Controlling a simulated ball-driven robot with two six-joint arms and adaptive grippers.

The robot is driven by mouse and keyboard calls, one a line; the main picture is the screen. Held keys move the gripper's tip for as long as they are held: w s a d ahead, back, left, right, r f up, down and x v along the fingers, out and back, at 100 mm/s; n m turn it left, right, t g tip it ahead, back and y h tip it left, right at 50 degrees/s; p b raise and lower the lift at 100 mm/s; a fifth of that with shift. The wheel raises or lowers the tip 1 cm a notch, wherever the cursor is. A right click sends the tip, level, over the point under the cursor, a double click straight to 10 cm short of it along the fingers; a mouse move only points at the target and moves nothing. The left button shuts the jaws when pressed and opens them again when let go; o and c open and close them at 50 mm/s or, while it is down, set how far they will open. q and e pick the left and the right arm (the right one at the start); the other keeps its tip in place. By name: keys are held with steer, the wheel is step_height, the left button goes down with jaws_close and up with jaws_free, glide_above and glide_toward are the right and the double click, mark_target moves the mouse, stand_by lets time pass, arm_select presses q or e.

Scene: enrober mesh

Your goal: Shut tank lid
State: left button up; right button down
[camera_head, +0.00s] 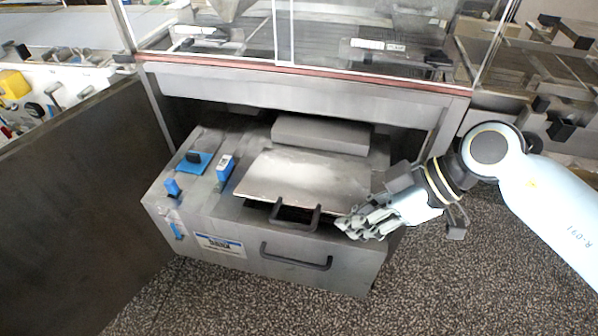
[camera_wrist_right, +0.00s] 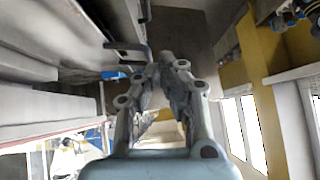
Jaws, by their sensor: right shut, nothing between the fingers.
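The tank lid (camera_head: 300,178) is a pale metal plate on top of the steel tank (camera_head: 215,215) in the head view. Its front edge is tilted up, with a dark gap below it. A dark handle (camera_head: 297,222) sits at its front edge. My right gripper (camera_head: 345,228) is shut and empty, just right of the lid handle near the tank's front right edge. I cannot tell whether it touches the lid. In the right wrist view, my closed fingers (camera_wrist_right: 165,68) are close to dark handle bars (camera_wrist_right: 130,47). My left gripper is out of view.
A second dark handle (camera_head: 296,259) is on the tank's front face. Blue-marked controls (camera_head: 195,161) stand on the tank's left top. A machine frame with glass panels (camera_head: 340,40) overhangs the back. A dark panel (camera_head: 75,200) stands at left. Speckled floor (camera_head: 440,290) is clear in front.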

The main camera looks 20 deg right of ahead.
steer(key=w+a+r+t+p, duration=0.1)
steer(key=w+r+p, duration=0.3)
steer(key=r, duration=0.4)
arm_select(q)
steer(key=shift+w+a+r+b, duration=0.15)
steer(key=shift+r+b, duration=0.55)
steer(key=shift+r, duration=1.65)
arm_select(e)
steer(key=shift+s+d+f+x, duration=0.2)
steer(key=shift+f+x, duration=0.1)
steer(key=shift+x, duration=1.85)
steer(key=shift+s+d+f+x, duration=0.2)
steer(key=shift+f+x, duration=0.05)
steer(key=shift+x, duration=1.9)
steer(key=shift+s+d+f+x, duration=0.2)
steer(key=shift+d+f+x, duration=0.1)
steer(key=shift+x, duration=1.85)
